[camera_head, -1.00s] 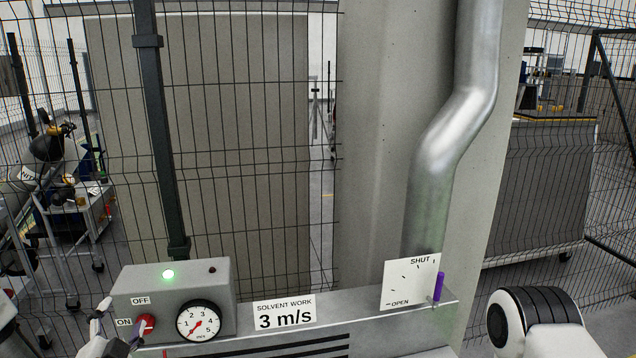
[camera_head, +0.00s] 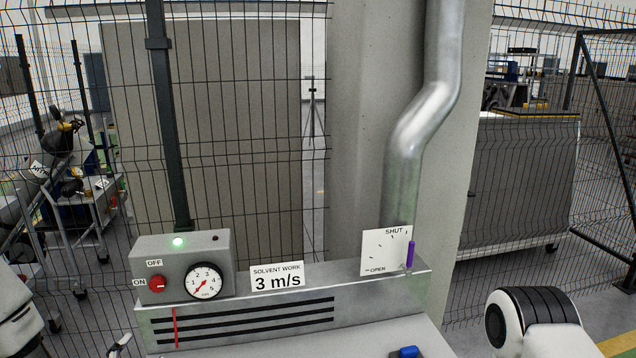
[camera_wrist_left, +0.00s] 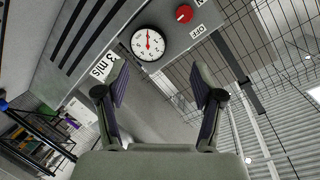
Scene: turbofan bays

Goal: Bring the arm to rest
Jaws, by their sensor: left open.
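My left gripper (camera_wrist_left: 158,88) is open and empty in the left wrist view, its two fingers spread. In the head view only a fingertip of it (camera_head: 120,346) shows at the bottom left edge, below the control box and apart from it. The grey control box (camera_head: 185,265) carries a red knob (camera_head: 157,284) beside the ON and OFF labels, a lit green lamp (camera_head: 178,242) and a round gauge (camera_head: 203,281). The knob also shows in the left wrist view (camera_wrist_left: 184,13), beyond the fingers. My right gripper is out of view.
A small blue object (camera_head: 408,352) sits at the bottom edge. Wire fencing (camera_head: 90,130) stands behind.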

